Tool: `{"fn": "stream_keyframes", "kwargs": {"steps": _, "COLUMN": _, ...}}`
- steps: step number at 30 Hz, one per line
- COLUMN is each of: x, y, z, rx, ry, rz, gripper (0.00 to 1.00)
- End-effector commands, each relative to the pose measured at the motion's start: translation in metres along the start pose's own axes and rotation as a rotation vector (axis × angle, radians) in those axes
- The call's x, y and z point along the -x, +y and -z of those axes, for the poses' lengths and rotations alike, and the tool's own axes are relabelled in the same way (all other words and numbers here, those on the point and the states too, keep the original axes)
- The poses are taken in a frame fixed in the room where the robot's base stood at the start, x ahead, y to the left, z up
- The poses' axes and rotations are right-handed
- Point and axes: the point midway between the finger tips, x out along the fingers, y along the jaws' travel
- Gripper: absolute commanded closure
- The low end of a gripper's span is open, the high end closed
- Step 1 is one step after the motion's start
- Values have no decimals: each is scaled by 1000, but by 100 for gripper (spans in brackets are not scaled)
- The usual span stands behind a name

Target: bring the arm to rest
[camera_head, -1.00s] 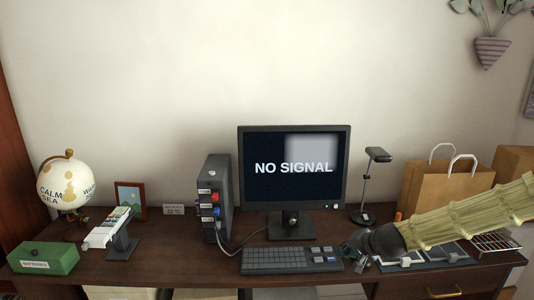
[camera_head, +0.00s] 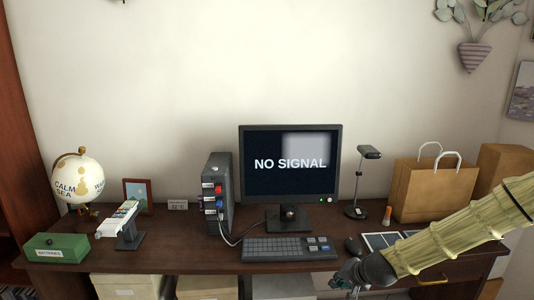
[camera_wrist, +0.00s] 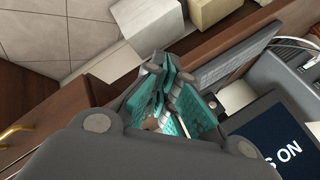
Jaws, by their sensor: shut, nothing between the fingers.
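My arm reaches in from the right edge of the head view in a pale yellow ribbed sleeve. My gripper (camera_head: 345,283) is low at the front edge of the desk (camera_head: 190,256), right of and below the keyboard (camera_head: 289,248). In the wrist view my gripper (camera_wrist: 165,95) has its teal-padded fingers together with nothing between them. The sleeve hides the right part of the desk top.
A monitor (camera_head: 290,165) reading "NO SIGNAL", a computer tower (camera_head: 217,190), a lamp (camera_head: 369,152) and a paper bag (camera_head: 428,190) stand on the desk. A green box (camera_head: 55,248) and a globe (camera_head: 78,178) are at left. Boxes (camera_head: 207,287) sit below.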

Motion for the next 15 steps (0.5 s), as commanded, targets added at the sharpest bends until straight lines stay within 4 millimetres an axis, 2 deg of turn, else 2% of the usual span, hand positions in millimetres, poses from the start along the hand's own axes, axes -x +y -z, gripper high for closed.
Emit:
{"fn": "stream_keyframes", "kwargs": {"steps": 5, "x": -15, "y": 33, "z": -43, "rx": 55, "ry": -39, "rz": -68, "gripper": 100}}
{"fn": "stream_keyframes", "kwargs": {"steps": 8, "x": -23, "y": 61, "z": -76, "rx": 100, "ry": -70, "rz": -118, "gripper": 100}}
{"fn": "stream_keyframes", "kwargs": {"steps": 15, "x": -28, "y": 149, "z": -178, "rx": 247, "ry": -179, "rz": -263, "gripper": 100}}
